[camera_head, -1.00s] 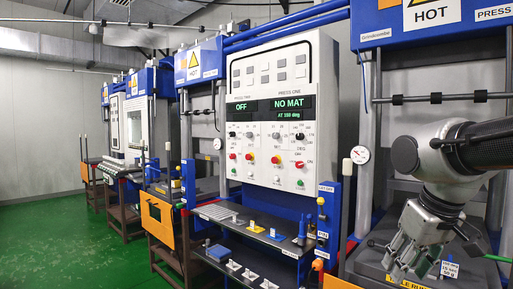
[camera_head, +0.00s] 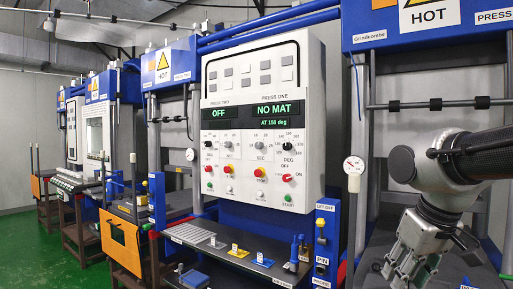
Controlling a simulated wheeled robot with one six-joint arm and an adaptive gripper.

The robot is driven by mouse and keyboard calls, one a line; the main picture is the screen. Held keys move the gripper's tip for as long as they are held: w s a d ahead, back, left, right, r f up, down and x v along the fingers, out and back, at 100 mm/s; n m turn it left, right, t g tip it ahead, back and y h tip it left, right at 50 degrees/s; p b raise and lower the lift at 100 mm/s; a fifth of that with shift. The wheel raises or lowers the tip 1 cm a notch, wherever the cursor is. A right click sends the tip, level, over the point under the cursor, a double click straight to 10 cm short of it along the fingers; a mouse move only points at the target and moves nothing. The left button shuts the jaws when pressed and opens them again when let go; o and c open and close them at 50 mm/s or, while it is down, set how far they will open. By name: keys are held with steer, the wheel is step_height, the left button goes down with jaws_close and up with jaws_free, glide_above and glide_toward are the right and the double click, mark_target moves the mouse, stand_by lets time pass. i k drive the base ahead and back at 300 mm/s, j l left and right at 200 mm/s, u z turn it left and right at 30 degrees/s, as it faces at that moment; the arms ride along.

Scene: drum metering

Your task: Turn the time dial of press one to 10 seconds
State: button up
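The control panel (camera_head: 264,75) stands in the middle of the view, with PRESS TWO on its left half and PRESS ONE on its right half. Press one's time dial (camera_head: 261,145) is a small grey knob above the word SEC; its pointer is too small to read. The darker DEG dial (camera_head: 287,147) sits to its right. Press one's display (camera_head: 276,107) reads NO MAT, with AT 150 deg below it. My gripper (camera_head: 402,272) hangs at the lower right, pointing down, well apart from the panel. Its fingers are blurred together, and I cannot tell whether they are open.
Below the dials are coloured buttons and a red OFF/ON switch (camera_head: 287,178). A shelf (camera_head: 205,238) with small blocks and a blue tool (camera_head: 295,252) juts out below the panel. A blue post and a gauge (camera_head: 353,165) stand between panel and arm.

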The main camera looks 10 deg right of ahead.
mark_target(259, 145)
steer(key=i+j+z, duration=0.1)
steer(key=i+j, duration=0.35)
steer(key=j, duration=0.3)
steer(key=i+j+z, duration=0.25)
steer(key=i+j, duration=0.15)
steer(key=j, duration=0.35)
steer(key=i+j+z, duration=0.1)
steer(key=j, duration=0.3)
steer(key=i, duration=0.1)
